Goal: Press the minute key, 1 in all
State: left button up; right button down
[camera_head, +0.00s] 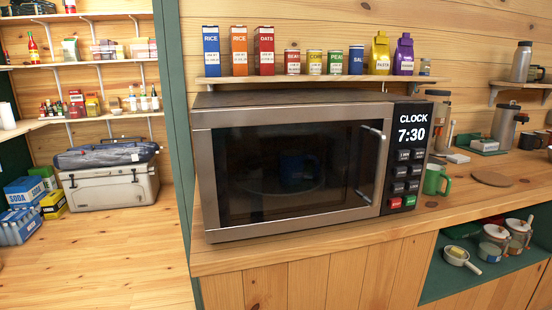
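A microwave (240,118) with a steel front and dark glass door stands on the wooden counter. Its door is shut, with a vertical bar handle (371,165) at the door's right side. Its black control panel (412,145) shows "CLOCK 7:30". Below the display are two columns of dark keys (406,171), then a red key (395,203) and a green key (409,201). The key labels are too small to read, so I cannot tell which is the minute key. A blue mug (298,169) shows dimly behind the glass. Neither of my grippers is in view.
A green mug (433,180) stands close beside the panel's right side. A round wooden board (492,178) lies farther right. A shelf (310,79) with boxes and cans hangs above the microwave. A narrow strip of counter (300,242) in front is clear.

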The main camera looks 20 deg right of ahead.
aim_at(401, 155)
jog(key=z, duration=1.55)
